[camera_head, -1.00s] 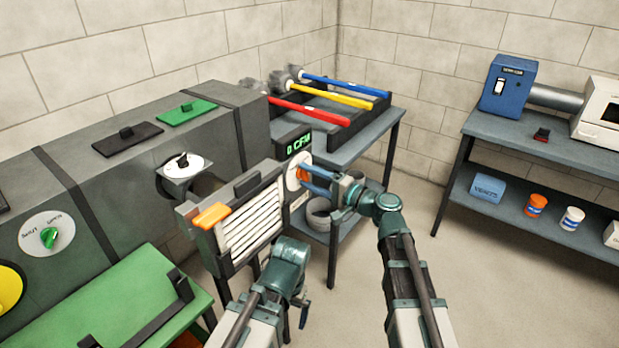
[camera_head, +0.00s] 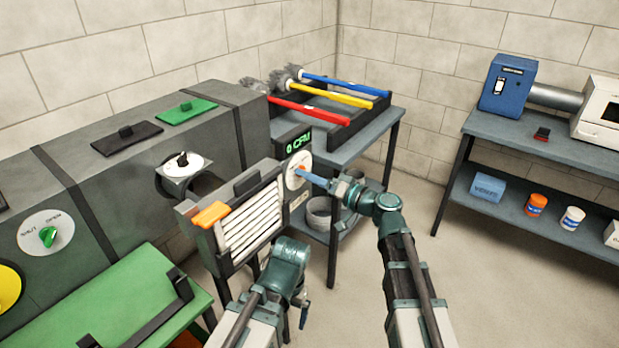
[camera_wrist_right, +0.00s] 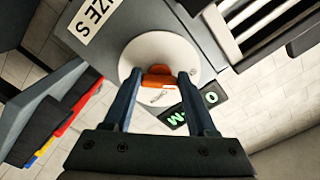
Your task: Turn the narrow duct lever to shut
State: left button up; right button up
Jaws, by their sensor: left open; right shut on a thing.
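An orange lever (camera_head: 300,170) sits on a white round dial (camera_head: 296,182) at the end of the louvred grey box. My right gripper (camera_head: 313,177) is shut on the orange lever; the right wrist view shows its two blue fingers (camera_wrist_right: 158,85) on either side of the lever (camera_wrist_right: 157,76). A green lever (camera_head: 47,236) sits on a white dial marked SHUT and OPEN on the big grey duct. A black lever (camera_head: 182,159) sits on a white dial above a round duct opening. My left gripper (camera_head: 303,312) is open, low in front of the louvred box, touching nothing visible.
A green display (camera_head: 293,146) reads 0 CFM behind the dial. Red, yellow and blue brushes (camera_head: 345,95) lie on a rack behind. The louvred box has an orange handle (camera_head: 211,214). A shelf bench (camera_head: 545,150) stands right; open floor lies between.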

jog(key=shift+n, duration=0.3)
jog(key=o, duration=1.4)
jog(key=shift+c, duration=0.2)
jog(key=v, duration=1.4)
jog(key=shift+a, duration=0.1)
jog(key=x, duration=1.3)
jog(key=shift+w+a, duration=0.3)
